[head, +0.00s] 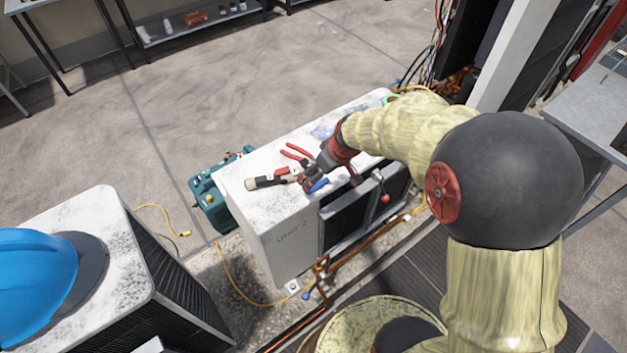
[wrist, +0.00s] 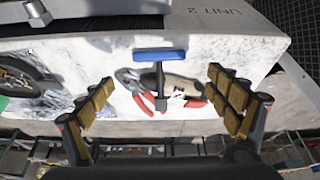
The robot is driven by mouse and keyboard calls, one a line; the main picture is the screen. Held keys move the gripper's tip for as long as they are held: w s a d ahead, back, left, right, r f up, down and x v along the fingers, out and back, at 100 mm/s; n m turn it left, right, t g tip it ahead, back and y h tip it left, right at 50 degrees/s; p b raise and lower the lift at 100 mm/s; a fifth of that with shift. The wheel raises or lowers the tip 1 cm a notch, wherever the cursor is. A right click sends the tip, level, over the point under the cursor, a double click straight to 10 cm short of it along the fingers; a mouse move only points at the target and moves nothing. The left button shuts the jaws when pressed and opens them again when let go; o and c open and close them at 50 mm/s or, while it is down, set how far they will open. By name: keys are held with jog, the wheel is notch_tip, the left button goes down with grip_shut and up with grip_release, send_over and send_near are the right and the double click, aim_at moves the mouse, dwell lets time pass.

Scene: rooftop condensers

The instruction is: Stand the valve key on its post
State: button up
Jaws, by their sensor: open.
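The valve key appears to be the T-shaped tool with a blue bar (wrist: 160,55) and a dark shaft, on the white top of the unit. Its blue bar also shows in the head view (head: 318,185), near the unit's front edge. My gripper (wrist: 160,80) is open above it, with one finger on each side of the dark shaft and clear gaps to both. I cannot tell the height between the fingers and the key. In the head view my gripper (head: 312,178) partly hides the tool. I cannot make out the post.
Red-handled pliers (head: 296,153) and a cream-and-black cylindrical tool (head: 265,181) lie close to the key on the white unit (head: 243,179). A round gauge-like item (wrist: 25,85) lies at the wrist view's left. A blue helmet (head: 35,280) sits on another unit. A green case (head: 210,205) stands behind.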

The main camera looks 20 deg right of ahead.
aim_at(318, 184)
jog(key=b+x, duration=0.1)
jog(key=x, duration=0.3)
jog(key=b+x, duration=0.1)
jog(key=x, duration=0.1)
jog(key=shift+s+d+f+b, duration=0.1)
jog(key=shift+s+f+b, duration=0.2)
jog(key=shift+f, duration=0.1)
jog(key=shift+w+r, duration=0.1)
jog(key=shift+c, duration=0.7)
jog(key=c, duration=1.1)
jog(key=shift+c, duration=0.7)
